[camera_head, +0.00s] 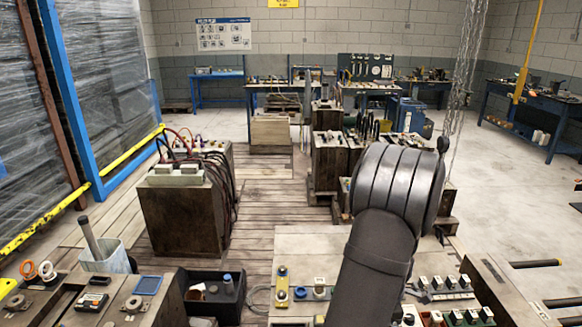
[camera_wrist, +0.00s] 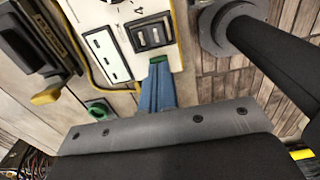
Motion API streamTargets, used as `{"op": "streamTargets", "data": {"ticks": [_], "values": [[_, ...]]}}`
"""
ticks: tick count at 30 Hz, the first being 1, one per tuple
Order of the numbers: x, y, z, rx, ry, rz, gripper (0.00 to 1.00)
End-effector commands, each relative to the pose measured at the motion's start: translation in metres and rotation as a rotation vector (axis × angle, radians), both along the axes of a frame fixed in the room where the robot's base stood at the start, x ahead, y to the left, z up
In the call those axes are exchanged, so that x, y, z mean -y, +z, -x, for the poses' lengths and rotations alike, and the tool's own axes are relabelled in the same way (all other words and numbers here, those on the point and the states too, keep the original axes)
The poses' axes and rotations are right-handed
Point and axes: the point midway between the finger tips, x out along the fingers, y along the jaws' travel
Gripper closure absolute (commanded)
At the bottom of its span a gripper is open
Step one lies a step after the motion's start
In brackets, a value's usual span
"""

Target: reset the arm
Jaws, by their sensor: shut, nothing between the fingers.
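My gripper (camera_wrist: 158,64) shows in the wrist view as a narrow blue piece with a green tip, rising from behind a grey bolted plate at the bottom. Its fingers are together, with nothing seen between them. The tip appears in front of a pale panel; I cannot tell the gap between them. In the head view my arm's dark, rounded links rise from the bottom right of centre. The gripper cannot be made out there.
A brown cabinet (camera_head: 183,218) with cables stands left of centre. Hanging chains (camera_head: 466,70) are near my arm. Open floor (camera_head: 517,190) lies to the right.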

Motion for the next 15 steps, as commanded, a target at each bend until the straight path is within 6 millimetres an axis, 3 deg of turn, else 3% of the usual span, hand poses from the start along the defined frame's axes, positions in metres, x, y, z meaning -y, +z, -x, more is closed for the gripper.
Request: {"op": "streamTargets", "data": {"ticks": [10,15], "values": [[0.000,0.004,0.000,0.001,0.000,0.000,1.00],[0.000,0.022,-0.001,0.003,0.000,0.002,1.00]]}}
